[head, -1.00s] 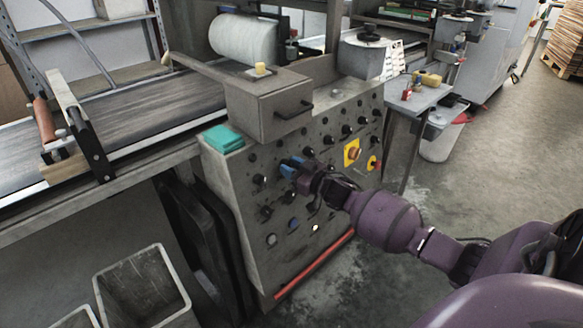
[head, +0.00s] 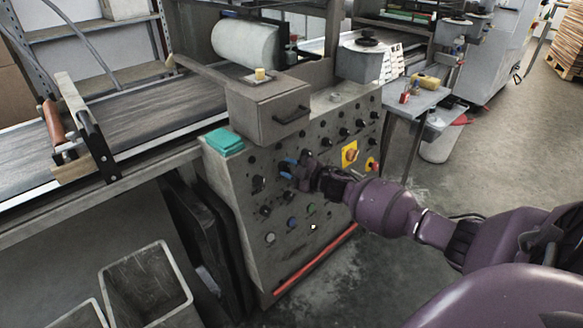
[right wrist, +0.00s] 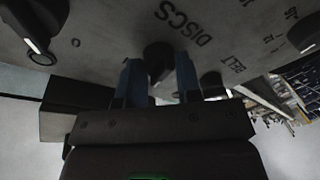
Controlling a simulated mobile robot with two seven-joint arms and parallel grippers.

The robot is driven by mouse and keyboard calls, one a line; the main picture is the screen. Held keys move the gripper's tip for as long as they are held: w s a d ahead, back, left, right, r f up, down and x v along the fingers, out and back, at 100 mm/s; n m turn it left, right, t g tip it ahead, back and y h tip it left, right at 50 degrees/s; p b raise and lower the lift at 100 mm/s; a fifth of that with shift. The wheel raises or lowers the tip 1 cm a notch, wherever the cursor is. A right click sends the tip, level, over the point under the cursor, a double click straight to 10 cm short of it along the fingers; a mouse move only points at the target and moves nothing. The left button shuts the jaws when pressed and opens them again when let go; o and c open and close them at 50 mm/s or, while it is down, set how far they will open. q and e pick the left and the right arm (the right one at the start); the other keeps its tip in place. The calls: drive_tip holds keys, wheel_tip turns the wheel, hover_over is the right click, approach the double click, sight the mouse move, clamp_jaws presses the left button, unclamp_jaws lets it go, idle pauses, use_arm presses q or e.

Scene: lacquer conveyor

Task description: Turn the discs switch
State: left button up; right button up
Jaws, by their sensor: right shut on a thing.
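The discs switch (right wrist: 158,60) is a dark knob on the grey panel beside the printed word DISCS, which appears upside down in the right wrist view. My right gripper (right wrist: 158,82) has its two blue fingers on either side of this knob, shut on it. In the head view my right gripper (head: 288,169) reaches the middle of the sloping control panel (head: 235,185) and covers the knob there. My left gripper is not in view.
Several other black knobs surround it, including one (right wrist: 38,42) at the wrist view's upper left. A yellow-backed switch (head: 350,154) is to the right. A teal block (head: 224,141) lies on the panel's top left. Grey bins (head: 148,285) stand at lower left.

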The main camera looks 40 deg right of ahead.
drive_tip(key=n, duration=0.3)
drive_tip(key=shift+r+g+p, duration=0.1)
drive_tip(key=shift+g+p, duration=0.2)
drive_tip(key=shift+p, duration=0.05)
drive_tip(key=shift+n, duration=0.5)
drive_tip(key=o, duration=0.9)
drive_tip(key=shift+s, duration=0.15)
